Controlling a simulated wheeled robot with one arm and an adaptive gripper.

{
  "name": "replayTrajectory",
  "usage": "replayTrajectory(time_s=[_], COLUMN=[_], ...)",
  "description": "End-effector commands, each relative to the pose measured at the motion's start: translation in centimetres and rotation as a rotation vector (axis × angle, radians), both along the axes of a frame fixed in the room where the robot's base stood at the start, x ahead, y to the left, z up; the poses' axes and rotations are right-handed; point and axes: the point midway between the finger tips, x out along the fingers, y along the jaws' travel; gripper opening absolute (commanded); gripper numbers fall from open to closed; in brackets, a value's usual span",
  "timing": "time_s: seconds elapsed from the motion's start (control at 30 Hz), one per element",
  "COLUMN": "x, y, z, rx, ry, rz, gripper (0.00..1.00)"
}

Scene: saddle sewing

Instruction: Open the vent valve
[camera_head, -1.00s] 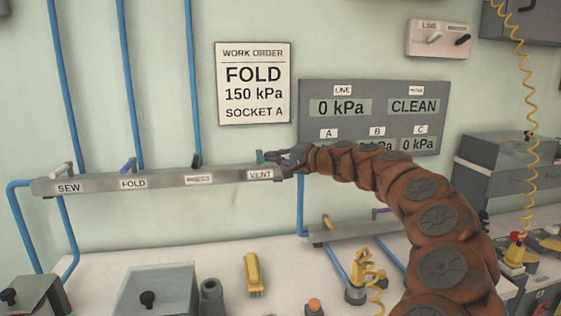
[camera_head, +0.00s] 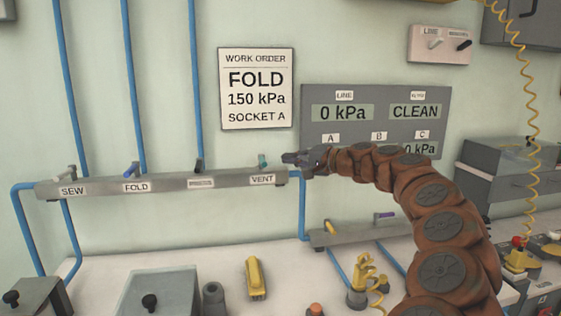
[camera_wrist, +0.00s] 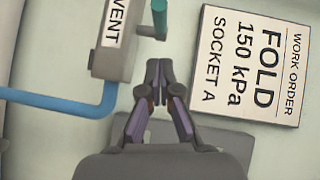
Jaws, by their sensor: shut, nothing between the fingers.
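The vent valve has a small teal handle (camera_head: 263,161) above the VENT label (camera_head: 262,180), at the right end of the grey valve bar (camera_head: 230,181). The handle also shows in the wrist view (camera_wrist: 160,18), at the top. My gripper (camera_head: 284,158) is just right of the handle, apart from it. In the wrist view its fingertips (camera_wrist: 159,66) are together and empty, with a gap of wall between them and the handle. The handle stands out from the bar; I cannot tell whether the valve is open.
The gauge panel (camera_head: 375,98) behind my arm reads LINE 0 kPa. A work order sign (camera_head: 257,88) hangs above. A lower bar (camera_head: 345,236) is below my arm.

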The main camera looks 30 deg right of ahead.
Motion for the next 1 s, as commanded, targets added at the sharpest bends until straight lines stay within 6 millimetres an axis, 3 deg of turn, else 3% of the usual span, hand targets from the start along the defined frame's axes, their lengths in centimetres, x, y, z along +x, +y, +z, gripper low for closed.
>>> replayTrajectory(time_s=[0.5, 0.87, 1.0], x=[-7.3, -8.3, -8.2], y=[-3.6, -3.9, -2.0], z=[1.1, 1.4, 1.8], rx=[0.001, 0.001, -0.02], ry=[-0.004, -0.003, 0.004], rz=[-0.006, -0.003, 0.032], gripper=[0.0, 0.0, 0.0])
